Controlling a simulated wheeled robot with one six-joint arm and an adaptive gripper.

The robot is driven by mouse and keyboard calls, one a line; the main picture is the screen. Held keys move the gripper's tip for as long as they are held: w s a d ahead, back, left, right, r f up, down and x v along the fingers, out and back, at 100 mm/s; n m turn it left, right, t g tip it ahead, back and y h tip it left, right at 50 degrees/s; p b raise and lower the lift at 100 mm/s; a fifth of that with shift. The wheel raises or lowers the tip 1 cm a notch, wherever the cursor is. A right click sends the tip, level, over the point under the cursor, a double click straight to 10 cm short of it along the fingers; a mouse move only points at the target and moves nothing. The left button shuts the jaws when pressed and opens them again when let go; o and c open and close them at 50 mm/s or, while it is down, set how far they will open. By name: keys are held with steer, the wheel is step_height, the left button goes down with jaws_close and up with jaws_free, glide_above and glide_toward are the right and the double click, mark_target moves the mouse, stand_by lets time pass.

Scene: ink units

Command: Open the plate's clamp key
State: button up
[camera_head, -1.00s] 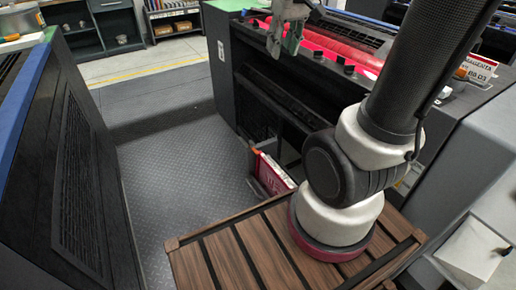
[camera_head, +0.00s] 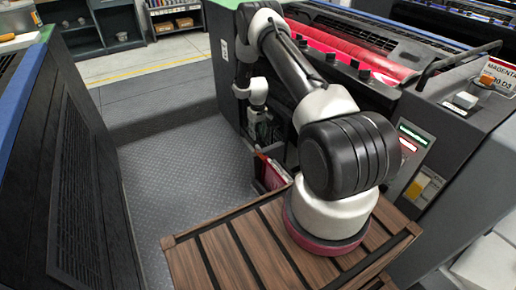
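My arm reaches over to the left side of the magenta press unit, and my gripper (camera_head: 262,130) hangs pointing down in front of the unit's dark open front. The gripper is small and dark against the shadow, so its fingers cannot be made out. The plate's clamp key cannot be picked out; the arm and the shadow cover much of the front. A red roller or plate surface (camera_head: 345,45) shows along the top of the unit, with several black knobs (camera_head: 328,58) along its near edge.
A red and white container (camera_head: 272,172) stands below my gripper. My base has a slatted wooden deck (camera_head: 205,262). The metal floor (camera_head: 180,180) to the left is clear, up to a dark cabinet (camera_head: 75,190). A control panel (camera_head: 415,135) is at the right.

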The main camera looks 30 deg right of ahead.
mark_target(258, 147)
steer(key=f, duration=1)
steer(key=shift+s, duration=0.25)
jaws_close()
